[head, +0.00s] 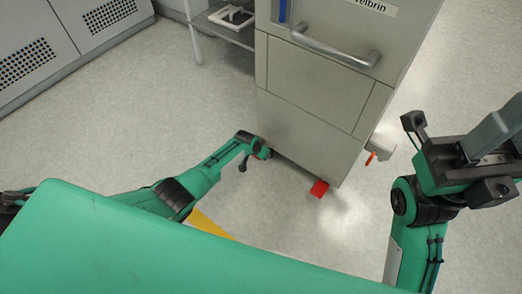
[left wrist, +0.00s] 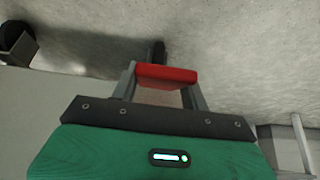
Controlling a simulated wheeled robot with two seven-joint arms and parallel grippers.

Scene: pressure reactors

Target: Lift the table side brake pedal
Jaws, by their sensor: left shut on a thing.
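A red brake pedal (left wrist: 165,74) sits between the fingers of my left gripper (left wrist: 164,80) in the left wrist view, and the gripper is shut on it. In the head view my left gripper (head: 265,153) is low at the bottom left corner of the grey cabinet (head: 305,130), mostly hiding this pedal. A second red pedal (head: 319,188) sticks out near the floor at the cabinet's bottom right corner, apart from both grippers. My right arm's end (head: 470,155) is raised at the right edge; its fingertips cannot be made out.
The cabinet has a bar handle (head: 335,48) and a partly cut-off label. An orange-red piece (head: 370,158) shows at its right side. A shelf rack (head: 225,25) stands behind left, and perforated grey cabinets (head: 50,50) line the far left. The floor (head: 150,120) between is clear.

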